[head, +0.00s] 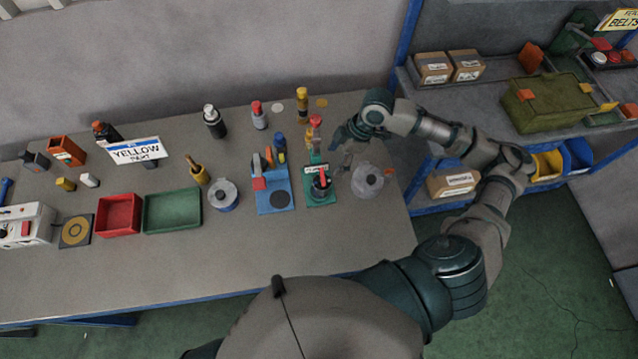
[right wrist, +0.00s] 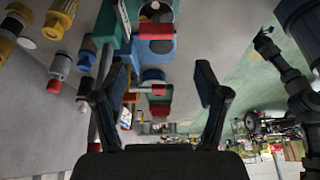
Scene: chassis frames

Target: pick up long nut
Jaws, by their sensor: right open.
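I cannot pick out a long nut for certain in either view. My right gripper (head: 350,138) is over the right end of the workbench, beside a green fixture with a red handle (head: 320,184) and behind a grey lidded pot (head: 367,180). In the right wrist view its two fingers (right wrist: 162,80) are spread, with nothing between them. A small yellow cylinder (head: 66,184) and a small white cylinder (head: 89,180) lie at the left of the bench. My left gripper is not in the head view; a dark arm shows at the right of the wrist view, its tip too small to read.
The workbench (head: 130,270) has a clear front strip. A red bin (head: 118,215), a green tray (head: 172,211), another pot (head: 223,195) and a blue fixture (head: 272,190) stand on it. Bottles line the back. A shelf with boxes (head: 433,68) stands right.

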